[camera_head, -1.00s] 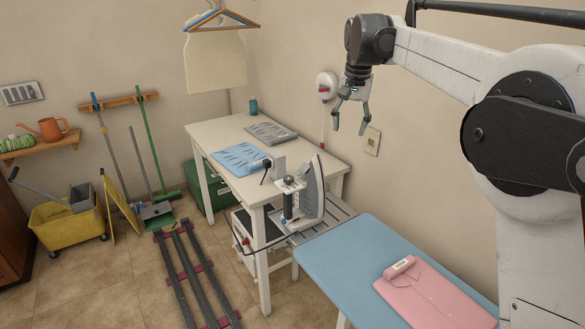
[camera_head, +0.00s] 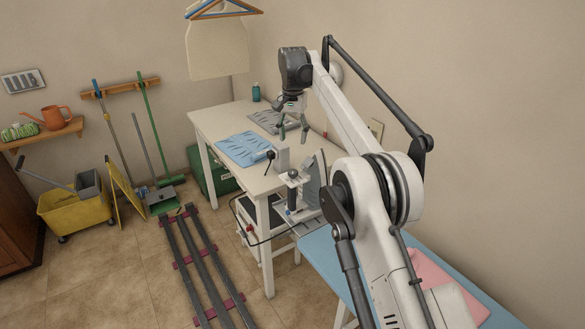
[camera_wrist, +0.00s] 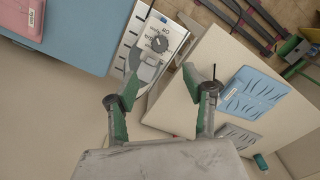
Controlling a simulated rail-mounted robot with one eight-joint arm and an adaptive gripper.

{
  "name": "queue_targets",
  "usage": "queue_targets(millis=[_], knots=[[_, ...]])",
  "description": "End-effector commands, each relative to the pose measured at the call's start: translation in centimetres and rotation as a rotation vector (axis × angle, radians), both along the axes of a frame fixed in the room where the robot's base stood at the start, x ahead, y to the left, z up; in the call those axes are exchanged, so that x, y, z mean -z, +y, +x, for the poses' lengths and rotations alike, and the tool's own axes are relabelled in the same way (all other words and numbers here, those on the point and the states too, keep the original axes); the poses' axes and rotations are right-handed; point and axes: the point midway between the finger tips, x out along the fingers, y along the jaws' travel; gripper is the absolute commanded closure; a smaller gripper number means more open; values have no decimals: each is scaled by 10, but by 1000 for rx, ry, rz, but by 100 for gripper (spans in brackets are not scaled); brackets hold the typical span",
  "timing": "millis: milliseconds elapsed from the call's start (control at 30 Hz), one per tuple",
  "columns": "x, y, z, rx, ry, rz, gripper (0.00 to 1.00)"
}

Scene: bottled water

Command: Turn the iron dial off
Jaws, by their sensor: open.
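The iron (camera_head: 310,180) stands tilted up at the near end of the white table, partly hidden behind my arm in the head view. In the wrist view a dark round dial (camera_wrist: 160,44) sits on a white panel with lettering around it; its exact setting is too small to tell. My gripper (camera_head: 293,131) is open and empty over the white table, beyond the iron and apart from it. In the wrist view my gripper (camera_wrist: 161,75) has its fingers spread, with the dial between and beyond the tips.
A blue folded shirt (camera_head: 240,148) and a grey folded garment (camera_head: 262,120) lie on the white table (camera_head: 215,124). A blue ironing board (camera_head: 325,252) with a pink shirt (camera_head: 440,280) is at front right. A dark cable hangs beside the iron. The wall is close on the right.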

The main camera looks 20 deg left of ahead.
Motion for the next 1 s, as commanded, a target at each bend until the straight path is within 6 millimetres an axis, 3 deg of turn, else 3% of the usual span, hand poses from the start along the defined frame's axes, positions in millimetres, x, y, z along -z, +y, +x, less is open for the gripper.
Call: queue_targets(millis=[267,700,1000], knots=[[33,0,0,0,0,0,54],[108,-1,0,0,-1,0,54],[132,-1,0,0,-1,0,54]])
